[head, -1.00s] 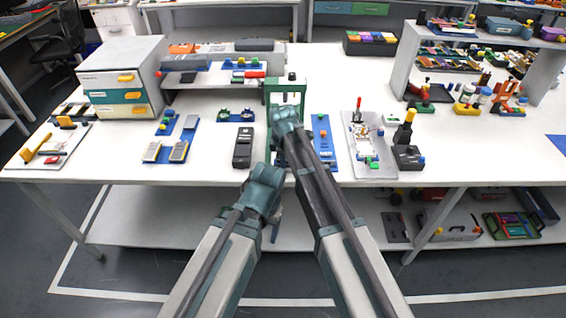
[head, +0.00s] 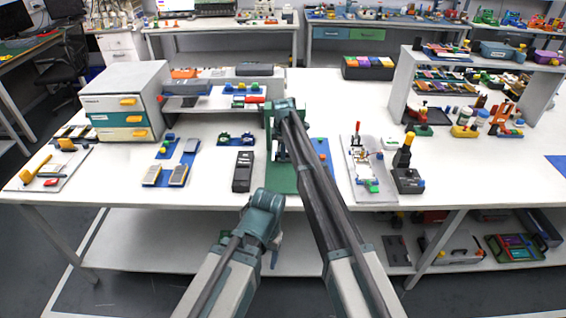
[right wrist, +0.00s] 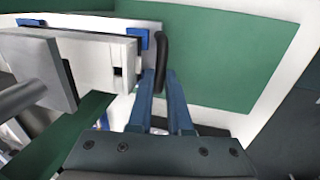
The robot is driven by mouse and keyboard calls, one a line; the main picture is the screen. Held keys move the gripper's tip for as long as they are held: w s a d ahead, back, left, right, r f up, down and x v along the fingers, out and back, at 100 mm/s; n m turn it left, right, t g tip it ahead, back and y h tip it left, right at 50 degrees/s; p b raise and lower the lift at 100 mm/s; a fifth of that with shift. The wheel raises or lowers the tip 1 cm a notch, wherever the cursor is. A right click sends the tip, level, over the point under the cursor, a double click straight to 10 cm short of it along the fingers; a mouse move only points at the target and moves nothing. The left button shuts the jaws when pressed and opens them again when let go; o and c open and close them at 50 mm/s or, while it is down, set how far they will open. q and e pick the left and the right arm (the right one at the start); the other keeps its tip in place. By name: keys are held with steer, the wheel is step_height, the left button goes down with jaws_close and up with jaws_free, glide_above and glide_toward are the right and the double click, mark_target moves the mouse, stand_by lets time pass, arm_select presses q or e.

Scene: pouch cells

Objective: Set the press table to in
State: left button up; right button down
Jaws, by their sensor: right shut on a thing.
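The press (head: 268,128) is a green frame at the middle of the white table, on a green base (head: 284,182). My right arm covers much of it in the head view. My right gripper (right wrist: 165,78) is at the press, shut on a black upright handle (right wrist: 162,50). In the right wrist view, the handle stands beside a pale plate (right wrist: 98,52) with blue blocks at its edge, which looks like the press table. How far in the plate sits cannot be told. My left gripper (head: 262,212) is in front of the table edge, with its fingers hidden.
A black device (head: 243,172) lies left of the press. A grey tray (head: 378,185) with a fixture stands to the right. A drawer unit (head: 120,102) is at the left and a shelf (head: 470,62) at the right.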

steer(key=shift+w, duration=0.6)
steer(key=c, duration=0.8)
jaws_free()
steer(key=shift+w, duration=0.1)
steer(key=shift+c, duration=0.2)
steer(key=shift+r, duration=0.15)
step_height(320, 180, up, 13)
steer(key=s+p, duration=0.2)
steer(key=p, duration=1.1)
steer(key=shift+s+r, duration=0.15)
steer(key=shift+s, duration=0.25)
